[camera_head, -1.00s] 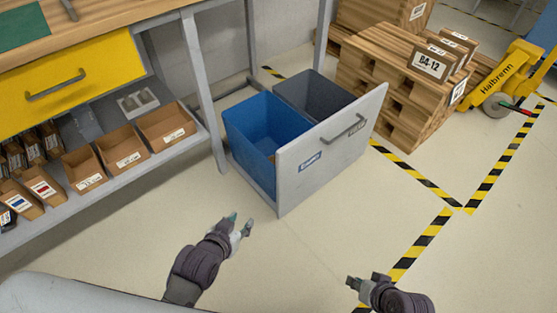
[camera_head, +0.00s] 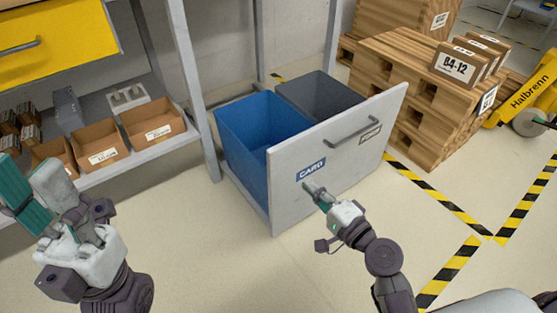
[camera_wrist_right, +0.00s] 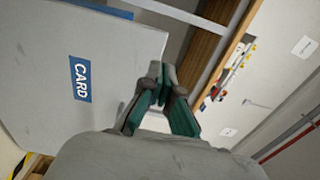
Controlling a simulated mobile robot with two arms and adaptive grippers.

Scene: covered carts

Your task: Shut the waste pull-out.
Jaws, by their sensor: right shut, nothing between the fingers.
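The waste pull-out stands open under the workbench, with a grey front panel (camera_head: 285,195), a grey bar handle (camera_head: 352,131) and a blue "CARD" label. A blue bin (camera_head: 235,140) and a dark grey bin (camera_head: 318,92) sit behind the panel. My right gripper (camera_head: 311,188) is shut and empty, close to the panel just below the "CARD" label; I cannot tell whether it touches. In the right wrist view its fingers (camera_wrist_right: 160,100) show beside the panel (camera_wrist_right: 95,45). My left gripper (camera_head: 25,195) is raised at the far left, away from the pull-out, its fingers spread apart.
A workbench leg (camera_head: 198,90) stands just left of the pull-out. Cardboard bins (camera_head: 95,145) sit on the lower shelf. Wooden pallets and boxes (camera_head: 425,100) are at the right, behind black-and-yellow floor tape (camera_head: 440,195). The floor before the panel is clear.

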